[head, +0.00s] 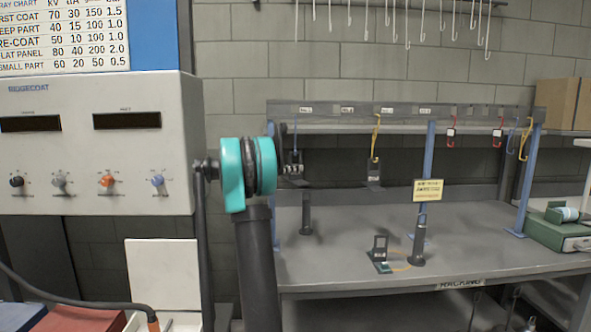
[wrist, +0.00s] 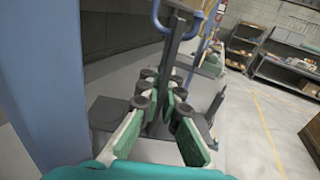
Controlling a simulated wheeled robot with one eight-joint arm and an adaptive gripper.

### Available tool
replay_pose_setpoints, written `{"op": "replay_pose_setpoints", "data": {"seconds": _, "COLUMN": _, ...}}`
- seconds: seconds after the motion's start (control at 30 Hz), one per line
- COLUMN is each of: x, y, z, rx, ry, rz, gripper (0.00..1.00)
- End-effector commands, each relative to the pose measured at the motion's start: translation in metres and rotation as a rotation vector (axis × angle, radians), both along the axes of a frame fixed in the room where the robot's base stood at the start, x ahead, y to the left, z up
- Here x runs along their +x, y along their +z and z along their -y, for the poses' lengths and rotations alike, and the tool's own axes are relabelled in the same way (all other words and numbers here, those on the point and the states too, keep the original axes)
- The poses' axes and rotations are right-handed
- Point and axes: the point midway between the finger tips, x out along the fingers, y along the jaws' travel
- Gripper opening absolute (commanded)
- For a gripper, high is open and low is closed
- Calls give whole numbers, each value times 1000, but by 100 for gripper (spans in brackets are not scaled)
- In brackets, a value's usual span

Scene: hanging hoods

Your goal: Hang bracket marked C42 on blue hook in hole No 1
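A blue hook (head: 295,138) hangs from the rail at its left end, below the leftmost label; it also shows in the wrist view (wrist: 194,27). A dark bracket (wrist: 174,40) with an opening at its top is beside this hook. The hook's curve crosses the opening, but I cannot tell if it bears the bracket. My gripper (wrist: 162,92) has its green-and-white fingers closed on the bracket's lower part. The marking C42 is not readable.
Another bracket (head: 374,172) hangs on a yellow hook (head: 376,135). Red hooks (head: 451,130) hang farther right. Blue posts (head: 278,190) carry the rail (head: 460,110). A green case (head: 560,232) is at right.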

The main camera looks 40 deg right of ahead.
Motion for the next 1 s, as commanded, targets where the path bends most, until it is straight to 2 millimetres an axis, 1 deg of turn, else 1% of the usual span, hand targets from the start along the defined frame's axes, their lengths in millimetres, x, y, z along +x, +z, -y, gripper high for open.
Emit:
{"op": "replay_pose_setpoints", "data": {"seconds": 0.03, "x": 0, "y": 1, "z": 0, "rx": -1, "ry": 0, "rz": 0, "gripper": 0}}
{"op": "replay_pose_setpoints", "data": {"seconds": 0.07, "x": 0, "y": 1, "z": 0, "rx": -1, "ry": 0, "rz": 0, "gripper": 7}}
{"op": "replay_pose_setpoints", "data": {"seconds": 0.1, "x": 0, "y": 1, "z": 0, "rx": -1, "ry": 0, "rz": 0, "gripper": 12}}
{"op": "replay_pose_setpoints", "data": {"seconds": 0.23, "x": 0, "y": 0, "z": 0, "rx": -1, "ry": 0, "rz": 0, "gripper": 28}}
{"op": "replay_pose_setpoints", "data": {"seconds": 0.27, "x": 0, "y": 0, "z": 0, "rx": -1, "ry": 0, "rz": 0, "gripper": 29}}
{"op": "replay_pose_setpoints", "data": {"seconds": 0.5, "x": 0, "y": 0, "z": 0, "rx": 1, "ry": 0, "rz": 0, "gripper": 29}}
{"op": "replay_pose_setpoints", "data": {"seconds": 0.63, "x": 1, "y": 0, "z": -7, "rx": 0, "ry": 1, "rz": 0, "gripper": 29}}
{"op": "replay_pose_setpoints", "data": {"seconds": 1.0, "x": 9, "y": 0, "z": -62, "rx": 0, "ry": 2, "rz": 0, "gripper": 29}}
